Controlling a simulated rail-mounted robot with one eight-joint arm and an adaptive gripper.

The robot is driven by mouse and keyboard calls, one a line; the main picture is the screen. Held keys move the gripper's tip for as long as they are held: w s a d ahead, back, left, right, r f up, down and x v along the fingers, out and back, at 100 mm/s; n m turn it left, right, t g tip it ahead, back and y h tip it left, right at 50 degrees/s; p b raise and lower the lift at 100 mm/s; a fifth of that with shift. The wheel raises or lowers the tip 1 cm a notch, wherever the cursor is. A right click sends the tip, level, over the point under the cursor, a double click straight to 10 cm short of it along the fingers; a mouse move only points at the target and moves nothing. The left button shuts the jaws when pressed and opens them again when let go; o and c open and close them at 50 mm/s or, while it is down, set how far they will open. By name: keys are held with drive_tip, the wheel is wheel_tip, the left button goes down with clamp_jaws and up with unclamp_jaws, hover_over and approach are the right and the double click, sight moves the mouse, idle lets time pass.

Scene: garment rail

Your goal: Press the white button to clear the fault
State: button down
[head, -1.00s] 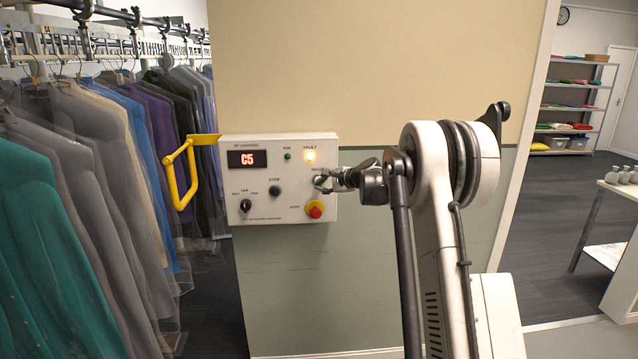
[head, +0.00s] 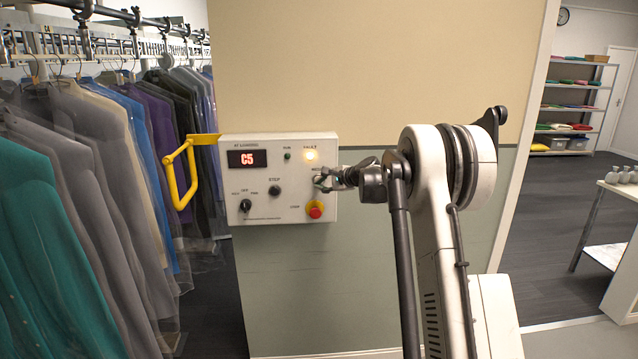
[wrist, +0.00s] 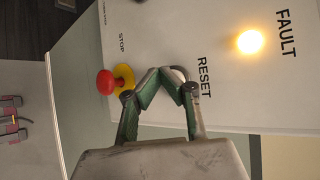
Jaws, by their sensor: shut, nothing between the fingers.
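The white control box (head: 262,205) hangs on the wall with a red display (head: 247,158) reading C5. The FAULT lamp (head: 310,156) glows amber; it also shows in the wrist view (wrist: 250,41). My gripper (head: 320,182) is at the box's right side, below the lamp; in the wrist view its green-padded fingertips (wrist: 163,72) are together and empty, beside the RESET label (wrist: 203,77).
The red stop knob (head: 315,209) on its yellow base sits just below my gripper, close to the fingers in the wrist view (wrist: 106,83). A black STEP knob (head: 275,190) and selector (head: 246,205) are to the left. A yellow handle (head: 180,175) and hanging garments (head: 110,190) stand further left.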

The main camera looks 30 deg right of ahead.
drive_tip(key=shift+w+d, duration=0.15)
drive_tip(key=shift+w, duration=0.25)
idle(0.6)
idle(0.3)
drive_tip(key=shift+s+a+b, duration=0.3)
drive_tip(key=shift+s+b, duration=0.15)
drive_tip(key=shift+s, duration=0.35)
drive_tip(key=s, duration=0.1)
drive_tip(key=s+a+b, duration=0.1)
drive_tip(key=s, duration=0.2)
drive_tip(key=shift+s+a, duration=0.3)
drive_tip(key=shift+a, duration=0.1)
